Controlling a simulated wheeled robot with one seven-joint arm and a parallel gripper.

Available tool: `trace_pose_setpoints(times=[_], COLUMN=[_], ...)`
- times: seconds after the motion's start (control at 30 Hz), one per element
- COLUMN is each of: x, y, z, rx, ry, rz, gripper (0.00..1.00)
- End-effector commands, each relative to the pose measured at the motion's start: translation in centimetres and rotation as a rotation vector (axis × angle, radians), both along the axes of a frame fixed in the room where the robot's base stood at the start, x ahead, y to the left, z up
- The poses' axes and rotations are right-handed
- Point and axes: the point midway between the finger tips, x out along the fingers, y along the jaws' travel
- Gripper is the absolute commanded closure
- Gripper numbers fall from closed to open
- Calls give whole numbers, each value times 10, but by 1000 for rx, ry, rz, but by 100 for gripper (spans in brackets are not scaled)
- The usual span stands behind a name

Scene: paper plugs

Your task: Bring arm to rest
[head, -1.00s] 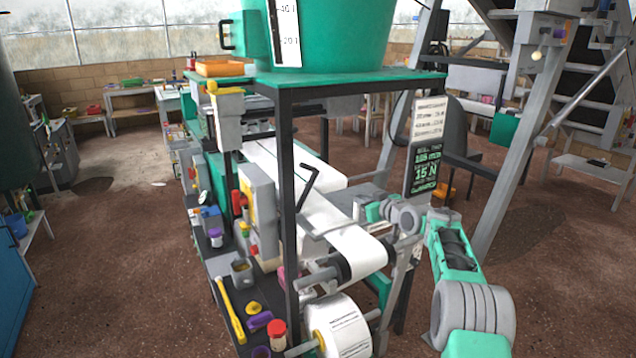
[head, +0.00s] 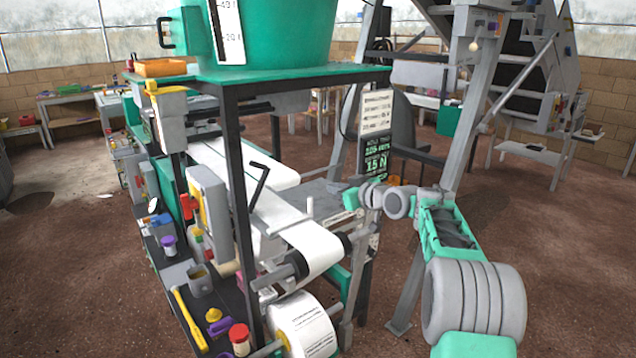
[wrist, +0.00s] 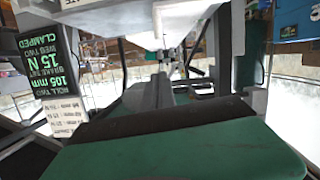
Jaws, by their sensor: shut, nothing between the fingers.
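My arm reaches up from the bottom right of the head view, with teal and grey links and a thick grey ribbed joint. Its end, my gripper (head: 349,199), is small in this view, beside the right side of the paper machine and in front of the sign. Its fingertips are hard to make out there. In the wrist view a broad teal part with a dark edge fills the bottom, with my gripper (wrist: 163,88) above it. It is shut and nothing shows in it.
The paper machine (head: 231,84) with white paper web (head: 312,246) and paper roll (head: 305,328) stands close on the left. A sign (head: 377,135) is beside it; it also shows in the wrist view (wrist: 50,68). Grey stairs (head: 500,75) stand behind. Brown floor (head: 580,240) is clear at right.

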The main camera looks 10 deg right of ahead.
Motion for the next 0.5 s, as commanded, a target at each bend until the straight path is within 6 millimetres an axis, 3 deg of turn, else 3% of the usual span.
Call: trace_pose_setpoints(times=[0.07,0.17,0.27,0.3,0.5], x=[-16,-57,-127,-160,-327], y=[15,39,61,66,72], z=[6,2,-16,-26,-84], rx=[-15,-46,-78,-91,-137], ry=[59,204,399,478,811], rz=[-11,-56,-127,-161,-330], gripper=[100,100,100,100,100])
